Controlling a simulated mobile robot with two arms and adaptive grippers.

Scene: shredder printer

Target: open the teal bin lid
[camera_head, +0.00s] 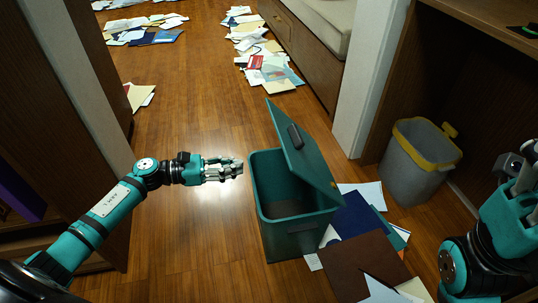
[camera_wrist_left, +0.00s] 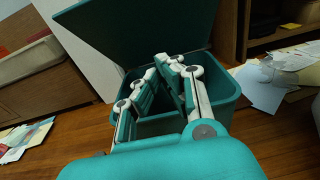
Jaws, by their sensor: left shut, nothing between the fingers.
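The teal bin (camera_head: 292,238) stands on the wood floor. Its lid (camera_head: 315,170) is raised and tilted, leaving the dark interior visible, with a dark handle (camera_head: 295,136) on the lid. My left gripper (camera_head: 238,168) is shut and empty, just left of the bin's rim and apart from the lid handle. In the left wrist view, the fingers (camera_wrist_left: 163,68) show in front of the bin (camera_wrist_left: 222,90), with the raised lid (camera_wrist_left: 140,28) behind. My right gripper (camera_head: 522,172) is partly cut off at the right edge, and its opening is unclear.
Papers and folders (camera_head: 365,250) lie against the bin's right side. A grey bin with a yellow rim (camera_head: 415,165) stands further right beside a cabinet. More papers (camera_head: 265,65) lie at the back by a bench. The floor left of the teal bin is clear.

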